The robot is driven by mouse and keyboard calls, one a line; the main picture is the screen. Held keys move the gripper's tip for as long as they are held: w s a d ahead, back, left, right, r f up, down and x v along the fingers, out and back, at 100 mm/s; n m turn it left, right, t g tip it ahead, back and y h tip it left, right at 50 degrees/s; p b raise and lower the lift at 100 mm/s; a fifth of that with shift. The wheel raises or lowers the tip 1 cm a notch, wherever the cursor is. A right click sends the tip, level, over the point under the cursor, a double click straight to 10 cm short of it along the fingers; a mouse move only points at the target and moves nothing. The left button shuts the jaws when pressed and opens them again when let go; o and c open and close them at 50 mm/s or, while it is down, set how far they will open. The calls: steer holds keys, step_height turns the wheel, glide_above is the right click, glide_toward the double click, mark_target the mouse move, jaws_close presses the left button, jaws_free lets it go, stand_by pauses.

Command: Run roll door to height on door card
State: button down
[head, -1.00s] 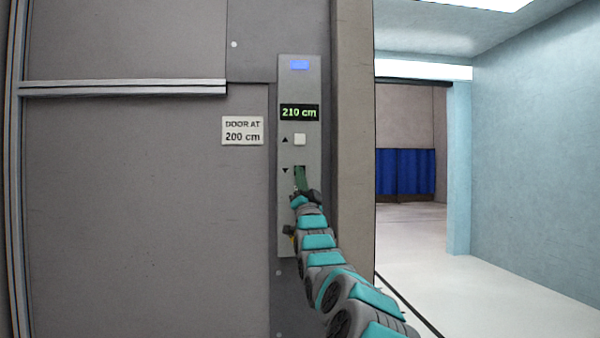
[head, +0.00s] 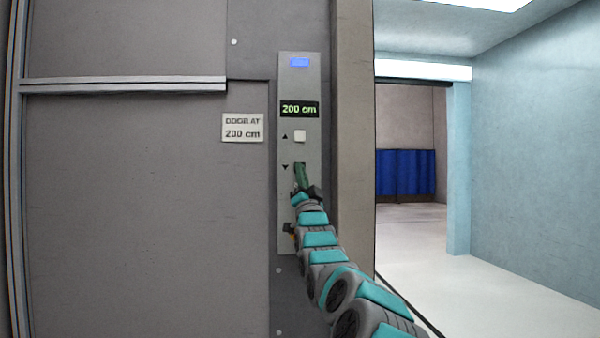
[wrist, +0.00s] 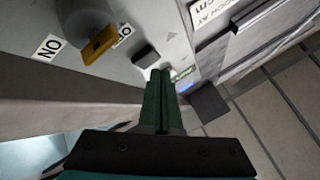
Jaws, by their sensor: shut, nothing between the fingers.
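The grey control panel (head: 286,210) has a display (head: 299,109) reading 200 cm in green. The door card (head: 242,128) left of it reads "DOOR AT 200 cm". Below the display is a white button (head: 299,136) beside an up triangle. My gripper (head: 299,168) is shut, its green fingers at the spot beside the down triangle, covering the button there. Whether the tips touch that button, I cannot tell. The wrist view shows the shut green fingers (wrist: 159,78) with tips close to the panel face.
A yellow knob (wrist: 98,45) with an ON label and a partly hidden second label sits on the panel, near a dark block (wrist: 146,55). A silver horizontal bar (head: 125,86) crosses the grey surface at left. An open passage with blue panels (head: 405,172) lies to the right.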

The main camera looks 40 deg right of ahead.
steer(key=shift+s+a, duration=0.1)
steer(key=shift+s, duration=0.05)
steer(key=s+a+b, duration=0.1)
steer(key=s+b, duration=0.1)
steer(key=s+a+b, duration=0.1)
steer(key=s, duration=0.1)
steer(key=shift+a+b, duration=0.3)
steer(key=shift+b, duration=0.1)
stand_by(0.3)
stand_by(0.3)
